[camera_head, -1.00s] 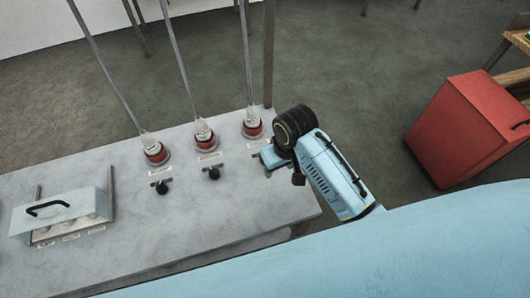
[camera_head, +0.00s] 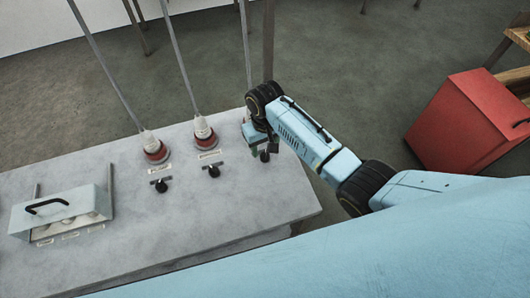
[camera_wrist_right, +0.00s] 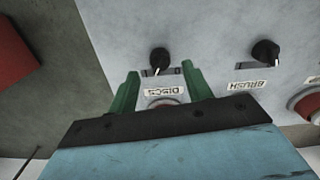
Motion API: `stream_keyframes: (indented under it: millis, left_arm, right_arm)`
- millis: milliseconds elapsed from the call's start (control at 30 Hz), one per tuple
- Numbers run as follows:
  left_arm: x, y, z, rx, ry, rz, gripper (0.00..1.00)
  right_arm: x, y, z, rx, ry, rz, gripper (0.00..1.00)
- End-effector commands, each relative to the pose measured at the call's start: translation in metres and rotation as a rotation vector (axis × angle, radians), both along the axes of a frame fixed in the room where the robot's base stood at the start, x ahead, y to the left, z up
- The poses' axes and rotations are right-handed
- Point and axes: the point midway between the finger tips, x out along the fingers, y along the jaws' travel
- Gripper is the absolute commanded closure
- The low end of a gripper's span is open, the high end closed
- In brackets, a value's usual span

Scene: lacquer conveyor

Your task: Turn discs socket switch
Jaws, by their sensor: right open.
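The discs switch, a black knob (camera_wrist_right: 160,60) on a small plate, sits just beyond the "DISCS" label (camera_wrist_right: 165,91), which reads upside down in the right wrist view. My right gripper (camera_wrist_right: 160,72) is open, with one green finger on each side of the label and the fingertips near the knob; I cannot tell whether they touch it. In the head view, this gripper (camera_head: 258,148) is over the rightmost socket and hides most of it. The discs knob (camera_head: 264,156) shows just by its fingers. My left gripper is not in view.
The brush switch (camera_wrist_right: 265,52) is to the right of the discs switch in the wrist view. Two red sockets with plugs (camera_head: 155,149) (camera_head: 205,135) and cables stand left of my gripper. A box with a handle (camera_head: 62,212) sits at the left. A red cabinet (camera_head: 465,130) stands right.

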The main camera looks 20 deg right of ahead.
Motion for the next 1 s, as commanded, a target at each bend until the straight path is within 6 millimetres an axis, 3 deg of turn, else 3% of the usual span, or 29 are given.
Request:
stream_keyframes:
  millis: [100,233,633,900,1000]
  left_arm:
    - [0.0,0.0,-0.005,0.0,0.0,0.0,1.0]
    - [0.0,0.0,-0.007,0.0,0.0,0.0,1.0]
    - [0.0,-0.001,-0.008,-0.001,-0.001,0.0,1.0]
    - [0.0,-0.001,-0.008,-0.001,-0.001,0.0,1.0]
    - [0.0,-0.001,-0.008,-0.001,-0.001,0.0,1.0]
  right_arm:
    - [0.0,0.0,-0.02,-0.001,0.001,0.0,0.5]
    - [0.0,0.0,-0.033,-0.001,0.0,0.001,0.5]
    - [0.0,0.0,-0.038,0.0,-0.002,0.001,0.52]
    - [0.0,0.0,-0.038,0.0,-0.002,0.001,0.87]
    - [0.0,0.0,-0.038,0.0,-0.001,0.001,0.95]
